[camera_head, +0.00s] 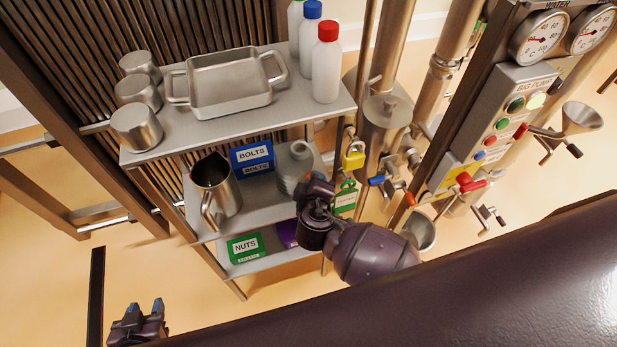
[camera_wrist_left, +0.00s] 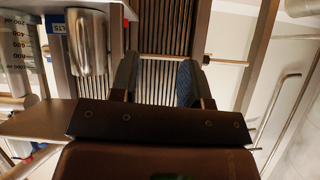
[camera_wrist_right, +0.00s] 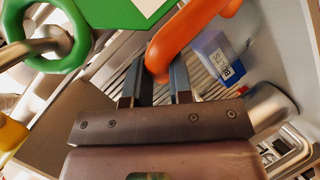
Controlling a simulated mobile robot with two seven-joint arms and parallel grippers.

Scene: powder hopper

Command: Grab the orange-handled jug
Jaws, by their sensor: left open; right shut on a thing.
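The jug shows in the left wrist view (camera_wrist_left: 20,55) as a clear body with a dark measuring scale. In the head view the pale jug body (camera_head: 293,163) stands at the right end of the middle shelf, partly hidden by my right gripper. Its orange handle (camera_wrist_right: 188,35) fills the top of the right wrist view. My right gripper (camera_wrist_right: 160,85) is shut on that handle, with a finger on each side; it also shows in the head view (camera_head: 317,190). My left gripper (camera_head: 138,312) is open and empty, low at the left, away from the shelves; its parted fingers show in the left wrist view (camera_wrist_left: 158,75).
A steel pitcher (camera_head: 214,187) and a blue BOLTS bin (camera_head: 251,155) share the middle shelf. A green NUTS bin (camera_head: 246,247) is below. The top shelf (camera_head: 290,115) holds a steel tray, cups and bottles. A green tag (camera_head: 345,198) and yellow padlock (camera_head: 353,156) hang close right of my right gripper.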

